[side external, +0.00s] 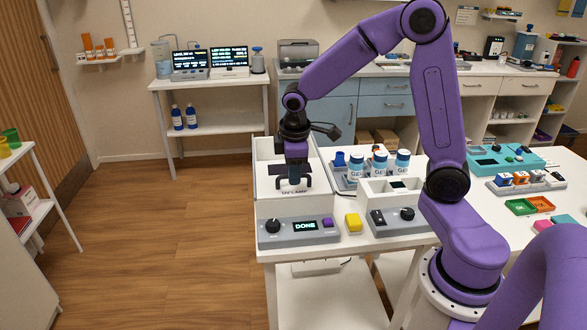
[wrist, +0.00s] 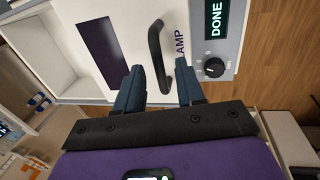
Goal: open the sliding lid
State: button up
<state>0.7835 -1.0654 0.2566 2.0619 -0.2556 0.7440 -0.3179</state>
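A white box (side external: 263,184) with a sliding lid stands at the table's left front, behind a grey panel (side external: 299,228) whose display reads DONE. In the wrist view the white lid (wrist: 135,22) carries a dark panel (wrist: 102,50) and a black bar handle (wrist: 155,48). An open white recess (wrist: 38,50) shows to the left of the lid. My gripper (side external: 293,185) points down over the handle. In the wrist view my gripper (wrist: 158,80) is open, one blue finger on each side of the handle, with visible gaps. The handle's lower end lies between the fingertips.
A black knob (wrist: 214,67) is close to the right finger in the wrist view.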

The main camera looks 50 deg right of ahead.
grip_shut()
jog(key=w+d, duration=1)
jog(key=shift+w+r, duration=0.1)
jog(key=shift+w, duration=0.05)
grip_release()
notch_tip(320, 180, up, 17)
jog(key=s+a, duration=0.2)
jog(key=shift+s+a, duration=0.2)
jog(key=shift+s, duration=0.1)
dwell(0.6)
